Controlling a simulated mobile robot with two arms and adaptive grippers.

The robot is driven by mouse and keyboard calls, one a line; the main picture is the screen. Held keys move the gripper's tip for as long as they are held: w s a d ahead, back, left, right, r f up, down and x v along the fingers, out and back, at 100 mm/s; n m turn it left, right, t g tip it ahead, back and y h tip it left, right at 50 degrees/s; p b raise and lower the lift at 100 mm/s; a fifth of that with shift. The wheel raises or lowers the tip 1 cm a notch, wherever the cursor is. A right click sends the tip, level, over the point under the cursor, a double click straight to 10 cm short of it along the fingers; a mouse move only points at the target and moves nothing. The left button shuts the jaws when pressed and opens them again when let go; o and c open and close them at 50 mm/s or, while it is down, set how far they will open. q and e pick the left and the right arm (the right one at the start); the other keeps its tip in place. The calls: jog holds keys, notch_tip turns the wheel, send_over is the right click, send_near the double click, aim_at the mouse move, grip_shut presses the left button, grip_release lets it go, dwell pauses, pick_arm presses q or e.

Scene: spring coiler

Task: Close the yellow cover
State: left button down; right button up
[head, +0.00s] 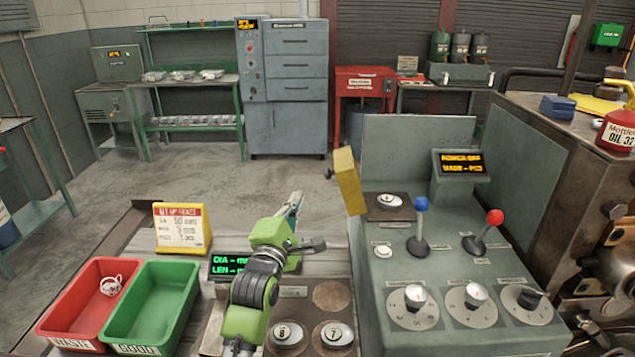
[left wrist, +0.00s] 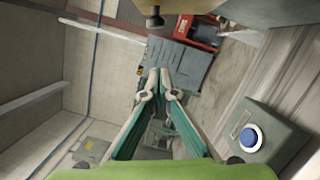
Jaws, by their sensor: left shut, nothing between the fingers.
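The yellow cover (head: 349,180) stands raised, near upright and slightly tilted, at the left edge of the grey control console (head: 374,270). Right of it, a dark plate (head: 386,206) with a round white button marked 6 lies uncovered. My left gripper (head: 297,198), on a green and black arm, is left of the cover, with a gap between them. In the left wrist view its two fingers (left wrist: 158,80) meet at the tips with nothing between them. I cannot clearly identify the cover in the left wrist view. My right gripper is not in view.
Two levers, blue-knobbed (head: 421,204) and red-knobbed (head: 495,217), stand on the console behind several dials. A red bin (head: 62,303) and a green bin (head: 135,305) sit at left. A yellow-framed card (head: 182,228) stands behind them. A red oil can (head: 619,128) is far right.

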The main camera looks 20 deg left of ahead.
aim_at(344, 182)
pick_arm(q)
jog(key=w+d+r+p, duration=0.2)
jog(key=w+d, duration=0.1)
jog(key=w, duration=0.3)
jog(key=shift+w+d, duration=0.15)
jog(key=shift+d, duration=0.05)
jog(key=shift+a, duration=0.1)
